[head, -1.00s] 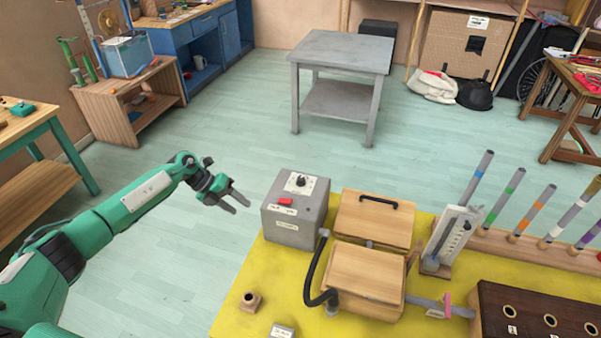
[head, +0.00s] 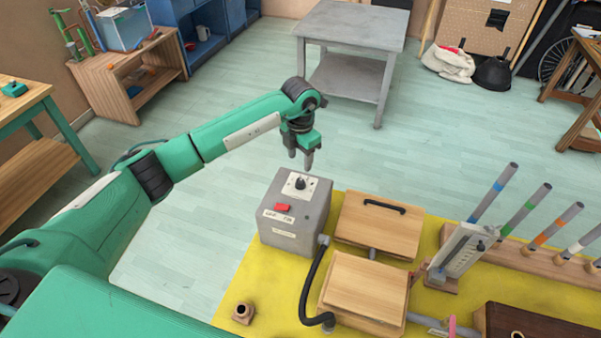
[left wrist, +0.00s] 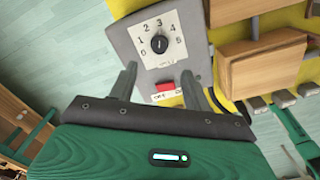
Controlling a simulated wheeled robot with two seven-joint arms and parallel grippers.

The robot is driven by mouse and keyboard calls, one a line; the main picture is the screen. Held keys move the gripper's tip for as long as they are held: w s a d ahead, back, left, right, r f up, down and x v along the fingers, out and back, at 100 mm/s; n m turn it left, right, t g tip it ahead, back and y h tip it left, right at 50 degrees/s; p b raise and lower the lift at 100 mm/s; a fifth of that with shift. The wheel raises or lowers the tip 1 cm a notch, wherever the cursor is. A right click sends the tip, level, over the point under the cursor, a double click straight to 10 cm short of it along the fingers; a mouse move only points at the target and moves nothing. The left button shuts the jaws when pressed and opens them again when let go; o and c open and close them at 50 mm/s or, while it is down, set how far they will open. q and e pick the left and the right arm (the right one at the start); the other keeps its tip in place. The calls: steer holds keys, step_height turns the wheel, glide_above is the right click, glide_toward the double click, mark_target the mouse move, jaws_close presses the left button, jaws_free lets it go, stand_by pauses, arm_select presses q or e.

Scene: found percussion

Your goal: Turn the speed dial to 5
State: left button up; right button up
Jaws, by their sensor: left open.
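The speed dial (head: 300,184) is a black round knob on a white plate on top of a grey box (head: 292,235). The left wrist view shows the dial (left wrist: 159,44) from above, with numbers from 0 to 5 around it. A pale pointer line shows on the knob, but its exact reading is too small to tell. My left gripper (head: 308,163) points down just above and behind the dial in the head view. In the left wrist view its open fingers (left wrist: 158,72) are spread either side of the box's near part, with nothing between them. My right gripper is not in view.
A red switch (head: 283,207) sits beside the dial on the box. A black hose (head: 309,285) and wooden bellows-like boxes (head: 378,222) stand to the right on the yellow table top (head: 262,290). Coloured tubes stand farther right.

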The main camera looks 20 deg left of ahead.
mark_target(300, 181)
arm_select(q)
step_height(300, 181, down, 9)
steer(key=p, duration=0.2)
steer(key=shift+w+r+p, duration=0.1)
steer(key=shift+r+p, duration=0.1)
steer(key=shift+p, duration=0.2)
steer(key=shift+f, duration=0.3)
steer(key=c, duration=1)
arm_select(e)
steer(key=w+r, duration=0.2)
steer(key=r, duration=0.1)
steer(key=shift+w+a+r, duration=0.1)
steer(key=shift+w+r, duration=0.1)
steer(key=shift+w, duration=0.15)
